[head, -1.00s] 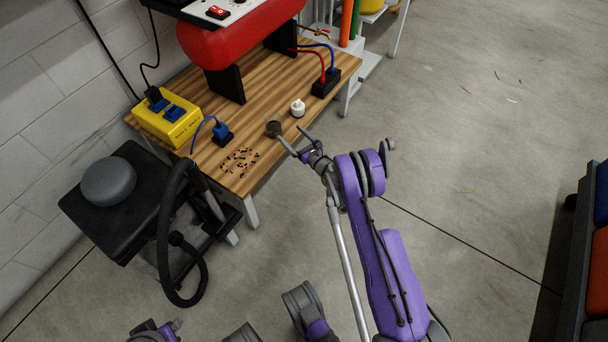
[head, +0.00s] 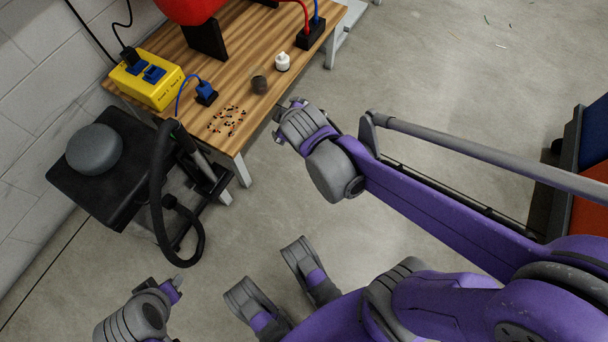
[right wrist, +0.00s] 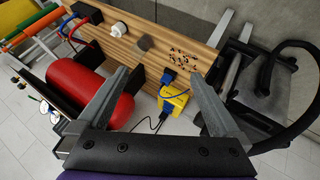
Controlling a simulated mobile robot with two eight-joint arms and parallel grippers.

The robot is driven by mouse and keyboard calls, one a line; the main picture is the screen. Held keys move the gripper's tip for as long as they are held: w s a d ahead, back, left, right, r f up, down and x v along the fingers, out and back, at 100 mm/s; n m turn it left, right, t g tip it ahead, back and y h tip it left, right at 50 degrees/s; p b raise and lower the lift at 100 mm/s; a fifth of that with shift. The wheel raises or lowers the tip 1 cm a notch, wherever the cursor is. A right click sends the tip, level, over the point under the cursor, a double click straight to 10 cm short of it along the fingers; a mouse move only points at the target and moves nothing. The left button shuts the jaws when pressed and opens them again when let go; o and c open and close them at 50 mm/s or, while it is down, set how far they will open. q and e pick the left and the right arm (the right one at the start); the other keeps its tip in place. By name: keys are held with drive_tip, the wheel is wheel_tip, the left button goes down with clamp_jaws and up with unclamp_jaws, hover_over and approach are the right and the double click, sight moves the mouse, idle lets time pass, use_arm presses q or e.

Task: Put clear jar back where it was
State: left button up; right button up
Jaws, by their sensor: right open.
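The clear jar (head: 259,80), with dark contents, stands on the wooden workbench (head: 232,62) near its front edge. It also shows in the right wrist view (right wrist: 143,43), ahead of the fingers. My right gripper (head: 279,112) is off the bench's front edge, apart from the jar. In the right wrist view its two fingers (right wrist: 160,77) are spread wide with nothing between them. My left gripper (head: 177,282) is low at the left, well away from the bench; its jaw opening is not clear.
A blue plug block (head: 206,93), a yellow power box (head: 146,79) and a black socket block (head: 311,33) are also on the bench.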

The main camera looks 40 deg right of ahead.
drive_tip(key=s+a+f+m+g+y, duration=0.1)
drive_tip(key=s+a+f+m, duration=0.1)
drive_tip(key=s, duration=0.6)
drive_tip(key=s+a+f+m+g+y, duration=0.1)
drive_tip(key=s+a+m+g, duration=0.1)
drive_tip(key=s+a, duration=0.3)
drive_tip(key=s+m, duration=0.1)
drive_tip(key=s, duration=0.2)
drive_tip(key=shift+s+f+m+g+y, duration=0.3)
drive_tip(key=shift+f, duration=0.05)
